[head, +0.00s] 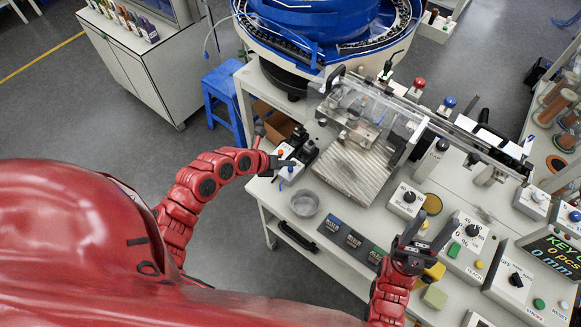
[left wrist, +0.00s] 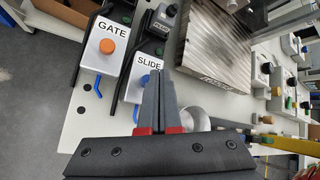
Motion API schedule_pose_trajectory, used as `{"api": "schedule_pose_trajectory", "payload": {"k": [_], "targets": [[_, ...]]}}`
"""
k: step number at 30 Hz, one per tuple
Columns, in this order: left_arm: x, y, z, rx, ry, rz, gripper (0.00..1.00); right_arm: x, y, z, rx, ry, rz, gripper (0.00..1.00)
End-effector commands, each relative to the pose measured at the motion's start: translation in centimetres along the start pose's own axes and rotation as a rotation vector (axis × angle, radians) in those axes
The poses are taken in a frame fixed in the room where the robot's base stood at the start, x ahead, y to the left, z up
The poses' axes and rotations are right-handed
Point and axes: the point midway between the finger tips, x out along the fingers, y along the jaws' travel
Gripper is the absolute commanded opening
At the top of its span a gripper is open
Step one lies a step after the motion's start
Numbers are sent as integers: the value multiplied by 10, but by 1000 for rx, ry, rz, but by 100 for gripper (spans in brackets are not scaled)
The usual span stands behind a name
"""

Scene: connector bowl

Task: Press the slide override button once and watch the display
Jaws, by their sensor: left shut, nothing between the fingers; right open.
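The white SLIDE box (left wrist: 147,66) has a blue lever on its side; its button is not visible, with my fingers across its lower part. Beside it stands the white GATE box (left wrist: 107,47) with an orange button (left wrist: 107,46). My left gripper (head: 286,163) is shut and empty at these boxes in the head view; its closed fingers also show in the left wrist view (left wrist: 160,80). I cannot tell whether they touch the SLIDE box. The display (head: 556,251), at the right edge, shows "0 pcs" and "0 mm". My right gripper (head: 411,246) is open over the table's front.
A round metal dish (head: 305,203) and dark labelled blocks (head: 353,238) lie near the table's front edge. A ridged metal plate (head: 350,170) with a clear cover stands behind. Control boxes (head: 407,199) crowd the right. A blue bowl feeder (head: 320,25) is at the back.

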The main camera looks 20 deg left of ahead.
Motion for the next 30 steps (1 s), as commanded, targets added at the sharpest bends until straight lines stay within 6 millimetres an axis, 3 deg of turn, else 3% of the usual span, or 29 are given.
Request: {"api": "schedule_pose_trajectory", "payload": {"k": [30], "targets": [[8,6,-6,0,0,0,0,-11,-1,2,0,0,0,52]]}}
